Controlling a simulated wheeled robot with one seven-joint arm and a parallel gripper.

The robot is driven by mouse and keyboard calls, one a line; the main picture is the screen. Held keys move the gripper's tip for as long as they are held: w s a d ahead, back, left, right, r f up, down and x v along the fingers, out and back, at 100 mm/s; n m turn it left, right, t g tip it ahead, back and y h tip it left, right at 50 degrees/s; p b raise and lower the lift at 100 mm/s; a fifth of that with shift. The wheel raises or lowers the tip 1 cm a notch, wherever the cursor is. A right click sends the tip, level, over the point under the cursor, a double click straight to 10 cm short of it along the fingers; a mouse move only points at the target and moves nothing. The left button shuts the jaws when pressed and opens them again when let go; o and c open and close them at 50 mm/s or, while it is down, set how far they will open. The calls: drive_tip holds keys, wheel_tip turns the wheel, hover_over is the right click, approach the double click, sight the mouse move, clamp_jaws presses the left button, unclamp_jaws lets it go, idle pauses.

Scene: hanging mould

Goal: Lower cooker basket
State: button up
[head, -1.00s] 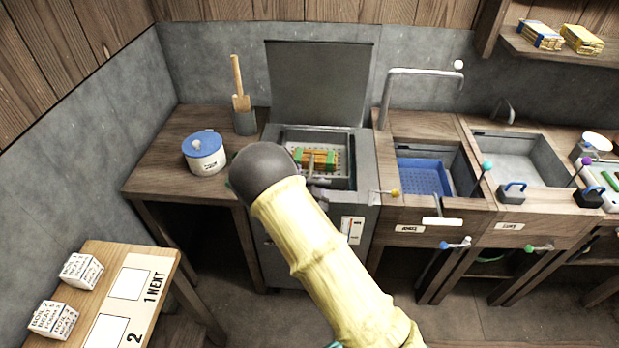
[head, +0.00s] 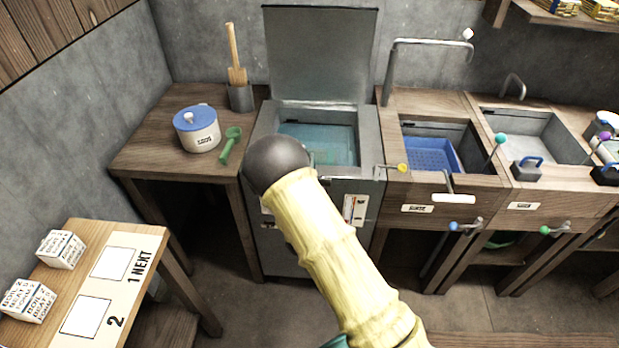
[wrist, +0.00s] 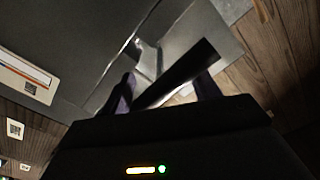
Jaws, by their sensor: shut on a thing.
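The cooker (head: 368,165) is a grey metal box with its lid (head: 318,55) standing open. Its well holds teal liquid (head: 335,140). The cooker basket cannot be made out; it may be under the liquid or behind my arm. In the wrist view, my gripper (wrist: 165,88) has its dark purple fingers on either side of a dark bar-like handle (wrist: 185,72) and is shut on it. The handle lies at a slant beside a grey metal surface. In the head view, my arm hides the gripper and handle.
A white pot with a blue lid (head: 197,130) and a green scoop (head: 230,145) stand on the left counter. A blue tray (head: 430,155) sits in the basin to the right, under a tap (head: 390,70). White boxes (head: 62,250) lie on the front-left table.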

drive_tip(key=shift+d, duration=0.1)
drive_tip(key=o, duration=1.2)
drive_tip(key=shift+s, duration=0.1)
drive_tip(key=s+b, duration=0.2)
drive_tip(key=s, duration=1.5)
drive_tip(key=shift+s+a, duration=0.15)
drive_tip(key=shift+a, duration=0.15)
